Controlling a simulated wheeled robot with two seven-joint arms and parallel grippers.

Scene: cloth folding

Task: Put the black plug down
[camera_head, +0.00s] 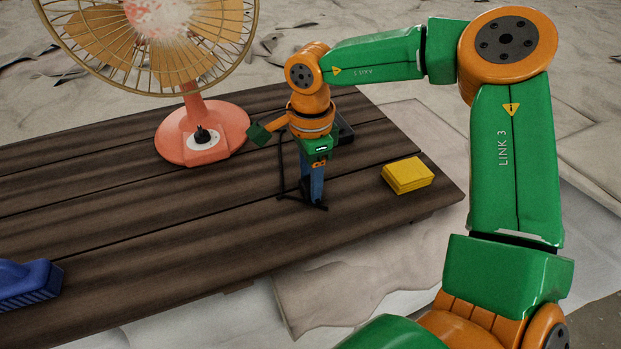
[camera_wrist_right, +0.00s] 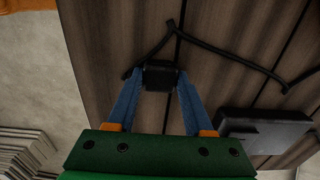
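The black plug (camera_wrist_right: 158,76) sits between the two blue fingertips of my right gripper (camera_wrist_right: 157,82) in the right wrist view, with a finger against each side. In the head view, my right gripper (camera_head: 314,200) points down over the dark wooden table (camera_head: 230,215), low and close to the boards. The plug is a small dark shape at the fingertips there. I cannot tell whether it touches the wood. A thin black cable (camera_wrist_right: 235,59) runs across the boards beside the plug. My left gripper is not in view.
A fan with a pink base (camera_head: 203,148) stands at the back. A black box (camera_wrist_right: 262,128) lies beside my right gripper, and a yellow box (camera_head: 407,175) lies to its right. A blue ridged object (camera_head: 28,284) is at the left. The boards between are clear.

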